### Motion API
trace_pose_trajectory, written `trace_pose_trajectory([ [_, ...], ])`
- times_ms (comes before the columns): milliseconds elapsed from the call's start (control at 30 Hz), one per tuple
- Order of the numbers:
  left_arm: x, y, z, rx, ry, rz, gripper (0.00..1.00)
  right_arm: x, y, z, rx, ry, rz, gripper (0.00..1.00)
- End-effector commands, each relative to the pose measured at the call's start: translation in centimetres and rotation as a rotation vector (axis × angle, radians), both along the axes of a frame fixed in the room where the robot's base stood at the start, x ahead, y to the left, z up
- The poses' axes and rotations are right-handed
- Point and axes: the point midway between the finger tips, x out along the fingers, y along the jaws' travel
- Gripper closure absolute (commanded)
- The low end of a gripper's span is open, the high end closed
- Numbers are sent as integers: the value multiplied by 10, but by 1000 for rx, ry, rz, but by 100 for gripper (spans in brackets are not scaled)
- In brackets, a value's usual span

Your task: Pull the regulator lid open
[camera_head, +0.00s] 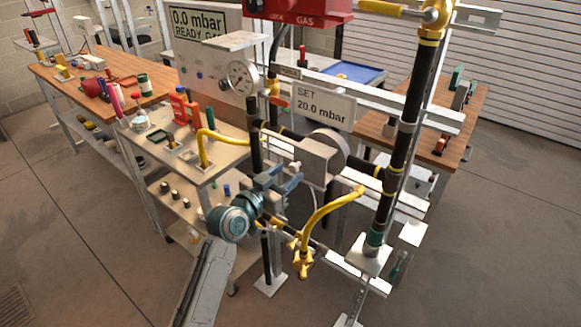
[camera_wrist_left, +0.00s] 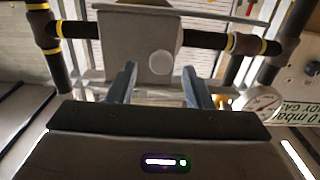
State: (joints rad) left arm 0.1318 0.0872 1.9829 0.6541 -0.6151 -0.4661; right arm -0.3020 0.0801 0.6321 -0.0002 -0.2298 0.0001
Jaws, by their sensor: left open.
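The regulator (camera_head: 316,160) is a pale grey box with a round disc beside it, set in the black pipe run in the middle of the head view. In the left wrist view its grey body (camera_wrist_left: 138,48) fills the upper middle, with a small whitish round part at its lower right. I cannot clearly tell the lid's edge from the body. My left gripper (camera_head: 293,178) is open and empty, just below and left of the regulator. Its two bluish fingers (camera_wrist_left: 160,85) point toward the body, and I see no clear contact. My right gripper is out of view.
A yellow hose (camera_head: 318,212) curves close to the right of my left gripper. A black vertical pipe (camera_head: 402,150) stands further right. A dial gauge (camera_head: 242,78) and a "SET 20.0 mbar" sign (camera_head: 322,103) are above. A cart (camera_head: 200,160) with bottles stands behind left.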

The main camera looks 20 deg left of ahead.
Motion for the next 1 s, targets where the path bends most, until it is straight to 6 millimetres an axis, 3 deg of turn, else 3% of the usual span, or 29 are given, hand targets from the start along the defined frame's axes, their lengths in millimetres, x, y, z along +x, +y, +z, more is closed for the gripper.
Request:
trace_pose_trajectory([
  [200,20,-7,0,1,1,1,54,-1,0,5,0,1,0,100],
  [500,23,-8,-1,1,1,0,54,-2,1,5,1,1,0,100],
  [533,23,-8,-1,1,1,0,56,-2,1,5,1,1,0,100],
  [767,23,-8,-1,1,1,1,100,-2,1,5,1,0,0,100],
  [1000,25,-1,-3,4,1,0,100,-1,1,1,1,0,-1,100],
])
